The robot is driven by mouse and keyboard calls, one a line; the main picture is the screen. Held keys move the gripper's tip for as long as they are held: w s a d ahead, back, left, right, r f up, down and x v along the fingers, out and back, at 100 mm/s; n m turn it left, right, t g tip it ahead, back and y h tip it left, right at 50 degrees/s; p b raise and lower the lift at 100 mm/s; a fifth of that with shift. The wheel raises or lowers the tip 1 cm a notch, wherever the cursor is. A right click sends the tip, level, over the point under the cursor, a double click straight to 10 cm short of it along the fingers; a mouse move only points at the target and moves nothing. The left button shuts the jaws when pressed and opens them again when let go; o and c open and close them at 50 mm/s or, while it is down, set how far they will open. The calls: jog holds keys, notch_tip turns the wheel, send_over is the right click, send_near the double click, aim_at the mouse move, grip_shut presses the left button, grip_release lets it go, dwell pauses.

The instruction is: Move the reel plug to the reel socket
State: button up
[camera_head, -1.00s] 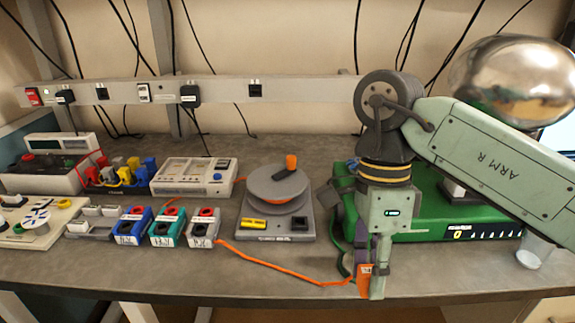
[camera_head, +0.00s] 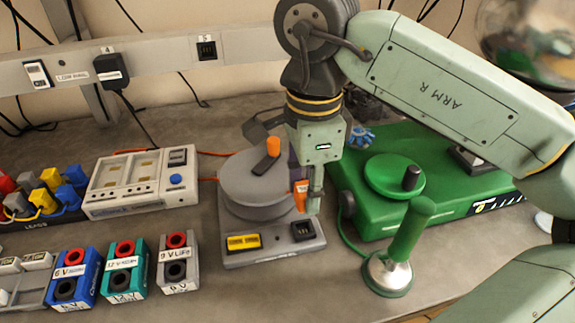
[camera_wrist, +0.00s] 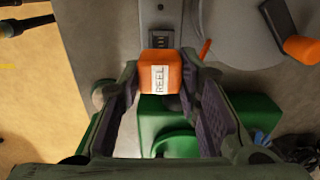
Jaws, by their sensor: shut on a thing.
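The orange reel plug (camera_head: 299,194), labelled REEL in the wrist view (camera_wrist: 160,75), is between the fingers of my gripper (camera_head: 307,200), which is shut on it. The grey reel (camera_head: 252,185) stands on a grey base with a yellow label. The black reel socket (camera_head: 302,229) is at the base's front right corner. In the head view the plug shows just above the socket and apart from it. In the wrist view the socket (camera_wrist: 160,39) shows just past the plug's upper edge, uncovered. My gripper hides part of the reel's right side.
A green machine (camera_head: 440,185) with a round knob stands right of the reel. A green handle on a metal base (camera_head: 390,272) stands at the front right. Several battery boxes (camera_head: 123,270) and a charger (camera_head: 145,180) are left. Bare bench lies in front of the reel.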

jog(key=shift+w+a, duration=0.1)
jog(key=shift+w, duration=0.05)
jog(key=shift+f+b, duration=0.5)
jog(key=shift+f, duration=0.1)
jog(key=shift+f+b, duration=1.2)
jog(key=shift+f, duration=0.8)
jog(key=shift+b, duration=0.6)
jog(key=shift+f+b, duration=0.8)
jog(key=shift+b, duration=0.4)
dwell(1.2)
jog(key=o, duration=1.2)
jog(key=shift+c, duration=0.2)
jog(key=shift+r, duration=0.1)
